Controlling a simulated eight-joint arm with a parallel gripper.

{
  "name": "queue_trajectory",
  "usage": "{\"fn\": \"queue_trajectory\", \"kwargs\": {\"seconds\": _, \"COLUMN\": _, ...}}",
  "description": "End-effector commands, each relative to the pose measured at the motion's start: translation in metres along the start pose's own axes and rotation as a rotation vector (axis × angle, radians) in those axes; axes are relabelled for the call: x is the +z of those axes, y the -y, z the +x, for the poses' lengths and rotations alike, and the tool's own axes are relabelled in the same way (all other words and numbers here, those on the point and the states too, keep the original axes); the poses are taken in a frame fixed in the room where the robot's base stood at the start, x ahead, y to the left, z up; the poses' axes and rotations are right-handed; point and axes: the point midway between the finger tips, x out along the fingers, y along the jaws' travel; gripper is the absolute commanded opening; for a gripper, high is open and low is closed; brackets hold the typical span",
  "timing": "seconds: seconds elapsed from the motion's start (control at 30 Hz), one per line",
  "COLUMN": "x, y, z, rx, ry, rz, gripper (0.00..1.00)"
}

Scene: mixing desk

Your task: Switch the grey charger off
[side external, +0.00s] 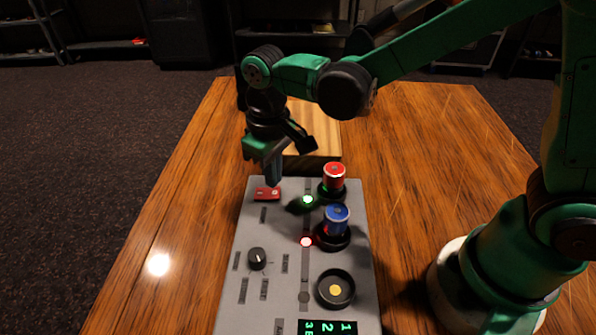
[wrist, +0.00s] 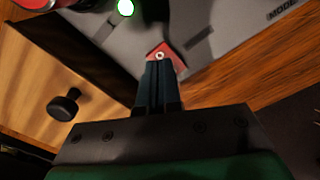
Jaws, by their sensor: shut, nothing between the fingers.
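The grey charger (side external: 270,225) is a grey panel lying on the wooden table. A red switch (side external: 267,194) sits near its far left corner and also shows in the wrist view (wrist: 168,50). My gripper (side external: 273,183) is shut and empty, pointing down with its fingertips at the red switch. In the wrist view, the closed fingers (wrist: 160,68) cover part of the switch. I cannot tell whether they touch it. A green light (side external: 308,199) glows by the red cylinder (side external: 334,176), and a red light (side external: 306,242) glows by the blue cylinder (side external: 337,218).
A black round socket (side external: 336,289) near the front holds no cylinder. A dark knob (side external: 257,258) is on the panel's left, and a green-lit display (side external: 328,327) at its front. A wooden box (side external: 315,150) stands behind the panel; its black knob (wrist: 63,104) shows in the wrist view. The table's left is clear.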

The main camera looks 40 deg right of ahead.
Motion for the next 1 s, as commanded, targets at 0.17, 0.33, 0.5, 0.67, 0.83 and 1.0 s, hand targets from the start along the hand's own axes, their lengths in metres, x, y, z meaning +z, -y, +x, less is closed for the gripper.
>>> {"fn": "queue_trajectory", "kwargs": {"seconds": 0.17, "x": 0.000, "y": 0.000, "z": 0.000, "rx": 0.000, "ry": 0.000, "rz": 0.000, "gripper": 0.00}}
{"fn": "queue_trajectory", "kwargs": {"seconds": 0.33, "x": 0.000, "y": 0.000, "z": 0.002, "rx": 0.000, "ry": 0.000, "rz": 0.000, "gripper": 0.00}}
{"fn": "queue_trajectory", "kwargs": {"seconds": 0.5, "x": 0.000, "y": 0.000, "z": 0.005, "rx": 0.000, "ry": 0.000, "rz": 0.000, "gripper": 0.00}}
{"fn": "queue_trajectory", "kwargs": {"seconds": 0.67, "x": 0.000, "y": 0.000, "z": 0.007, "rx": 0.000, "ry": 0.000, "rz": 0.000, "gripper": 0.00}}
{"fn": "queue_trajectory", "kwargs": {"seconds": 0.83, "x": 0.000, "y": 0.000, "z": 0.010, "rx": 0.000, "ry": 0.000, "rz": 0.000, "gripper": 0.00}}
{"fn": "queue_trajectory", "kwargs": {"seconds": 1.0, "x": 0.000, "y": 0.000, "z": 0.012, "rx": 0.000, "ry": 0.000, "rz": 0.000, "gripper": 0.00}}
